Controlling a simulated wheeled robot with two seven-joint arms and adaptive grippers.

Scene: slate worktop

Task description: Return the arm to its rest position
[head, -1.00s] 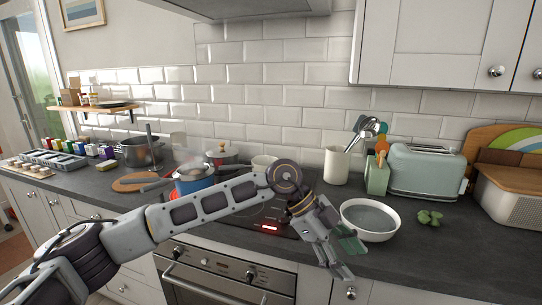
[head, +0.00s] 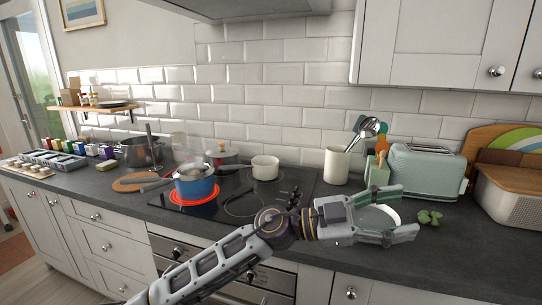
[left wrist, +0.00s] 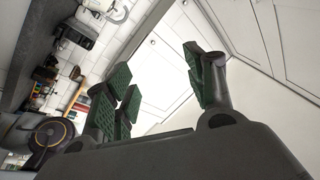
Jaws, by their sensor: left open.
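My left arm reaches in from the bottom of the head view. My left gripper (head: 408,214) is at its end, pointing right, with its two fingers apart and nothing between them that it holds. The gripper overlaps the white bowl (head: 382,216) in the picture, so part of the bowl is hidden; contact cannot be told. In the left wrist view the gripper (left wrist: 158,80) shows its green-padded fingers spread apart, with pale cupboard fronts beyond. My right gripper is not in view.
A blue pot (head: 195,185) sits on a glowing red ring of the hob, with a white pan (head: 265,168) behind. A utensil crock (head: 337,165), a toaster (head: 425,170) and green leaves (head: 430,217) stand right. The worktop (head: 460,255) is clear at front right.

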